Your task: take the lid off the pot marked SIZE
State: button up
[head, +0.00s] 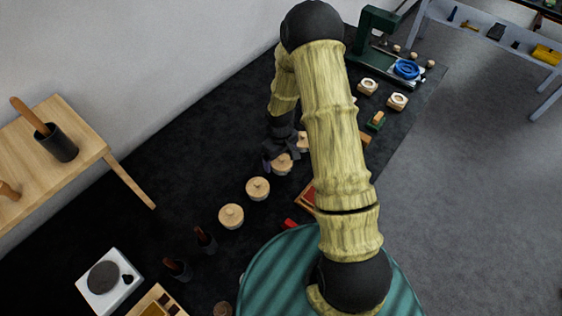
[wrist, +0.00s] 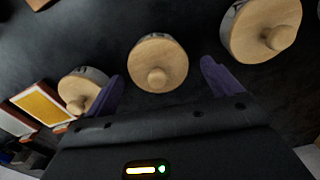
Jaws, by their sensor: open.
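Several small pots with round pale wooden lids and knobs stand in a row on the dark surface. In the head view two stand clear, the nearest lidded pot (head: 231,216) and another lidded pot (head: 258,189); a third lidded pot (head: 283,166) is beside my gripper (head: 280,150). In the wrist view a middle lidded pot (wrist: 158,62) shows between the fingers of my gripper (wrist: 163,70), which is open and empty. Another lidded pot (wrist: 262,28) is at the upper right and one (wrist: 82,90) at the left, partly behind a finger. I cannot read SIZE on any pot.
A wooden table (head: 85,150) with a dark cup (head: 55,145) stands at the left. A white device (head: 108,281) lies at the lower left. A green stand (head: 376,25) and blue ring (head: 406,69) are at the far end. My arm hides part of the row.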

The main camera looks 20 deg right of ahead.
jog(key=c, duration=1.1)
jog(key=shift+o, duration=0.2)
notch_tip(320, 180, up, 10)
jog(key=shift+b, duration=1)
